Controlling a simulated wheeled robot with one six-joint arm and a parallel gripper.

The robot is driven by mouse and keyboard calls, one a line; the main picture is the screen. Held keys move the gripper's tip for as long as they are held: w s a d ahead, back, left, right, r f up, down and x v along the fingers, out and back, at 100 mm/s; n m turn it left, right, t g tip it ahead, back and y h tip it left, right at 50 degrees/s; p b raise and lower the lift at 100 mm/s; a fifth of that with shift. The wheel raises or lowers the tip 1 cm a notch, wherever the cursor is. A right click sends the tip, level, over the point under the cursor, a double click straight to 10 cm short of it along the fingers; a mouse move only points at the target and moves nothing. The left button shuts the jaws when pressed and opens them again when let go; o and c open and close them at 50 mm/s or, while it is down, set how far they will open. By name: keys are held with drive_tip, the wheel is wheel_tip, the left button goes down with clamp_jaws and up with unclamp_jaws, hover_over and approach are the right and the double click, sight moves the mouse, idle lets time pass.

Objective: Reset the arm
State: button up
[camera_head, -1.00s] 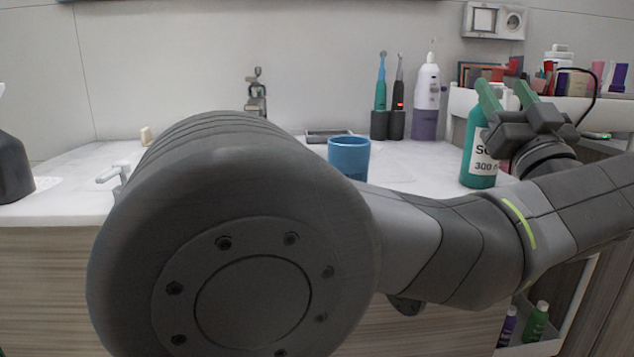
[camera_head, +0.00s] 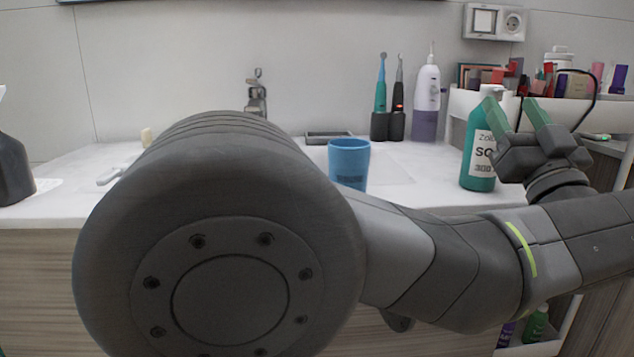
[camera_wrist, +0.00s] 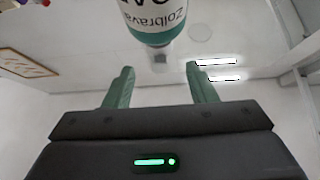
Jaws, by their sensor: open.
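My gripper (camera_head: 517,113) is at the right in the head view, its green fingers pointing up and spread apart with nothing between them. In the wrist view both fingers (camera_wrist: 160,88) show, apart and empty. A teal soap bottle (camera_head: 477,160) with a white label stands upright on the counter, just left of and partly behind the gripper. Its labelled body (camera_wrist: 155,20) shows beyond the fingertips in the wrist view. My arm fills much of the head view's foreground.
A blue cup (camera_head: 349,163) stands on the white counter (camera_head: 415,192). Electric toothbrushes (camera_head: 380,105) and a white and purple device (camera_head: 427,100) stand at the back. A cosmetics-filled white shelf (camera_head: 465,102) is at the right. A dark bottle (camera_head: 12,170) is at the far left.

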sight(503, 90)
drive_tip(key=a+v, duration=0.1)
drive_tip(key=v, duration=0.8)
drive_tip(key=x, duration=1.4)
drive_tip(key=shift+d+r+b, duration=0.1)
drive_tip(key=shift+d+b, duration=0.2)
drive_tip(key=shift+d, duration=0.15)
drive_tip(key=shift+r+g+p, duration=0.15)
drive_tip(key=shift+r+g, duration=0.1)
drive_tip(key=shift+g, duration=0.5)
drive_tip(key=shift+r+g+p, duration=0.15)
drive_tip(key=shift+r+g, duration=0.15)
drive_tip(key=shift+g, duration=0.45)
drive_tip(key=g+p, duration=0.1)
drive_tip(key=r+g+p, duration=0.1)
drive_tip(key=p, duration=0.1)
drive_tip(key=shift+w+r+g, duration=0.15)
drive_tip(key=shift+w+g, duration=0.1)
drive_tip(key=shift+g, duration=0.15)
drive_tip(key=g+p, duration=0.1)
drive_tip(key=p, duration=0.2)
drive_tip(key=g+p, duration=0.1)
drive_tip(key=p, duration=0.2)
drive_tip(key=shift+w+r+h, duration=0.3)
